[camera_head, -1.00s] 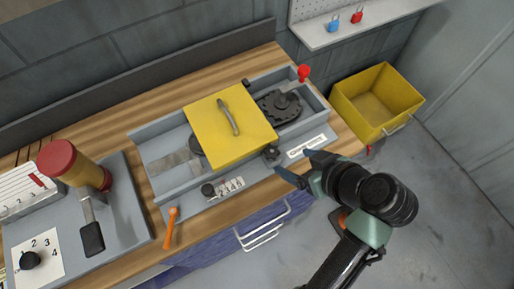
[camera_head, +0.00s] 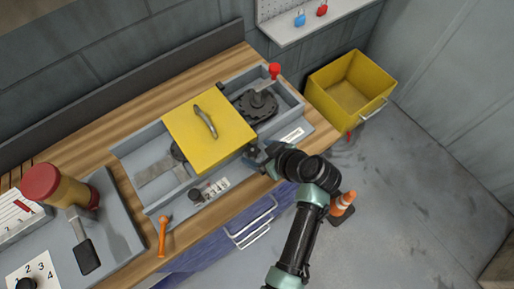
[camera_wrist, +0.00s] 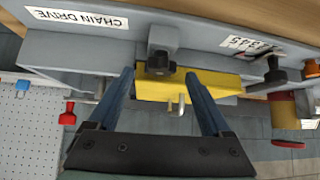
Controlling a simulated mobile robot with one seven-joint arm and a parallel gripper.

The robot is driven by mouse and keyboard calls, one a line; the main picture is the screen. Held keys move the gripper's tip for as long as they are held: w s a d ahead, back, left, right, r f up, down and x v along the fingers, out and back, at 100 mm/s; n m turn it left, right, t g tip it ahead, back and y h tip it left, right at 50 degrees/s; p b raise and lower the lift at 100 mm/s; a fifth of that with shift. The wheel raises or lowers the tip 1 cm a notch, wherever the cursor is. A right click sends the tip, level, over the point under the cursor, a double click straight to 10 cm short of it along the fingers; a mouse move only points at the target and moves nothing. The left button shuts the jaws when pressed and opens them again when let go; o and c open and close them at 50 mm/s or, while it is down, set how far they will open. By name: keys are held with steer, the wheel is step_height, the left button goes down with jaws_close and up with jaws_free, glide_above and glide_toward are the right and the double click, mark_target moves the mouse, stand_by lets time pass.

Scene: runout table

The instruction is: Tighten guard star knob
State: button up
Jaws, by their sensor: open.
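The guard star knob (camera_wrist: 160,65) is a dark lobed knob on a grey bracket at the front of the yellow guard (camera_head: 205,142). In the wrist view it lies between the fingertips of my gripper (camera_wrist: 158,75), which is open with a gap on either side of the knob. In the head view my gripper (camera_head: 259,161) is at the guard's front right corner, and the knob is mostly hidden by it. The guard is down over the grey chain drive housing (camera_head: 144,206), and its handle (camera_head: 206,121) shows on top.
An orange tool (camera_head: 162,236) lies at the bench edge. A red-knobbed lever (camera_head: 274,71) stands behind right. A yellow bin (camera_head: 349,91) and traffic cone (camera_head: 342,203) are to the right.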

steer(key=shift+w+a+f, duration=0.3)
steer(key=shift+w+f, duration=0.05)
steer(key=shift+f, duration=0.15)
jaws_close()
steer(key=shift+s+a+m+t+h+p, duration=0.1)
steer(key=shift+s+m+t+h+p, duration=0.1)
steer(key=shift+m+h+p, duration=0.25)
steer(key=shift+s+m+t+h+p, duration=0.1)
steer(key=shift+m+t+h+p, duration=0.15)
steer(key=shift+m, duration=0.3)
steer(key=shift+a+m+t+h+p, duration=0.2)
steer(key=shift+m+t+h+p, duration=0.35)
steer(key=shift+m+h+p, duration=0.65)
steer(key=shift+y, duration=0.3)
steer(key=shift+b, duration=0.3)
jaws_free()
steer(key=shift+w, duration=0.1)
